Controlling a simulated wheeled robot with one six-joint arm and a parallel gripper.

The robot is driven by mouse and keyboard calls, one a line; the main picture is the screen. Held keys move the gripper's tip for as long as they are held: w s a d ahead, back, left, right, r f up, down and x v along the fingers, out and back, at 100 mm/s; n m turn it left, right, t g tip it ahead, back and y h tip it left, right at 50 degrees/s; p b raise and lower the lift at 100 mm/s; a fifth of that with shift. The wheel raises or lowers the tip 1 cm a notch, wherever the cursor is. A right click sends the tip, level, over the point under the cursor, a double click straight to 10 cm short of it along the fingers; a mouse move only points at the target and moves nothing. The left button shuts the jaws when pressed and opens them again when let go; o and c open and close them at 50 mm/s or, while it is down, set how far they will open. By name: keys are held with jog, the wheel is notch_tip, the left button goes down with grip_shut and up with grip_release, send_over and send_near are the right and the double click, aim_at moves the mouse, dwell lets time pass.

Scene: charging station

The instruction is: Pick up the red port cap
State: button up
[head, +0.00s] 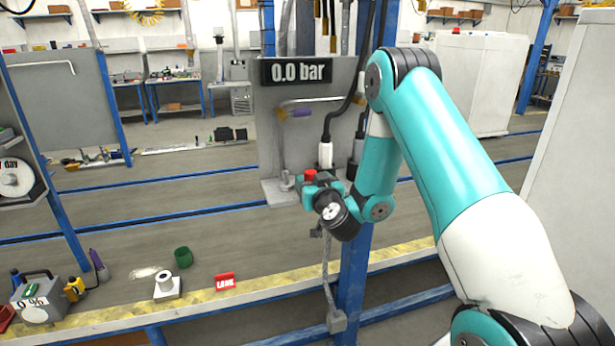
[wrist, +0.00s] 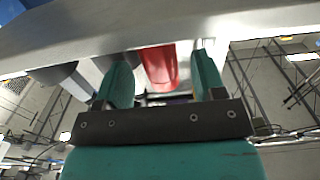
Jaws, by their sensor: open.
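The red port cap (head: 310,175) stands on the small ledge at the bottom of the grey panel in the head view. In the wrist view the red cap (wrist: 159,68) shows between the two green fingers, nearer the right one. My gripper (head: 308,185) is at the ledge, right at the cap, and partly covers it. My gripper's fingers (wrist: 164,80) are open, one on each side of the cap. I cannot tell whether either finger touches it.
The grey panel (head: 268,130) carries a 0.0 bar display (head: 296,71). A white connector (head: 325,154) on a black cable hangs just right of the cap. A blue post (head: 354,270) stands below my wrist. A green cup (head: 183,257) and a red tag (head: 225,282) sit on the bench.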

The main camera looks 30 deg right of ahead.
jog(key=shift+a, duration=0.1)
jog(key=c, duration=1)
